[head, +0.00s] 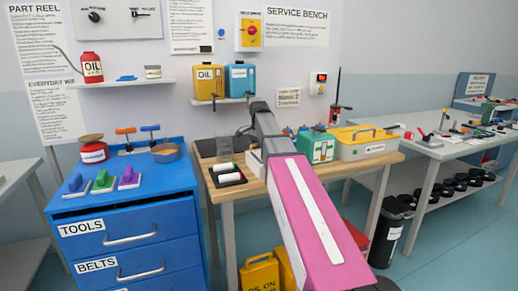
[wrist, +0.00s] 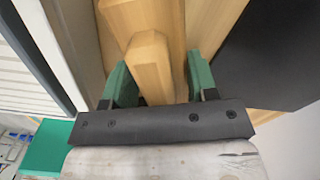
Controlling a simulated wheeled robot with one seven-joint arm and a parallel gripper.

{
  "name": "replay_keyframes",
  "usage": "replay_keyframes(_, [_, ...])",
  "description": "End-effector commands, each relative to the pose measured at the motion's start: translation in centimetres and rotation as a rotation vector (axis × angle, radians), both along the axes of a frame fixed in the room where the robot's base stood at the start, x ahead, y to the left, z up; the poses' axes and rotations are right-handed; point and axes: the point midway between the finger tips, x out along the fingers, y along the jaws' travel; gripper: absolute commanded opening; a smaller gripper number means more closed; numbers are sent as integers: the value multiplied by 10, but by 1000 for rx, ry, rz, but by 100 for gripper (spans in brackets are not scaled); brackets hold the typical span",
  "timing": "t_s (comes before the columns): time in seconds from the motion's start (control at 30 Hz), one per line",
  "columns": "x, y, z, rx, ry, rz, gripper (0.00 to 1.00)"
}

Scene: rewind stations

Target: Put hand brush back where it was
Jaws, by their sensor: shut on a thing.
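My gripper (wrist: 158,64) shows in the wrist view with its green fingers on either side of a light wooden piece. It is shut on this piece, which looks like the hand brush (wrist: 150,62). Only part of the wood shows, and no bristles can be seen. In the head view my pink arm reaches to the back of the wooden service bench (head: 228,189) and hides the gripper and what it holds.
On the bench, a black tray with white rolls (head: 227,175) is left of my arm; a green box (head: 317,146) and yellow case (head: 362,142) are right. Oil cans (head: 208,82) stand on a shelf above. A blue cabinet (head: 130,225) with small tools is at left.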

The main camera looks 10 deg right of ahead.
Motion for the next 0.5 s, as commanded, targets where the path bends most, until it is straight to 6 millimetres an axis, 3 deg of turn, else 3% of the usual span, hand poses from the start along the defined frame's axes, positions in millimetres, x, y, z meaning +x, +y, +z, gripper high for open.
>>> replay_keyframes(0.03, [0,0,-1,0,0,0,59])
replay_keyframes(0.1, [0,0,0,0,0,0,78])
replay_keyframes(0.5, [0,0,6,0,0,0,78])
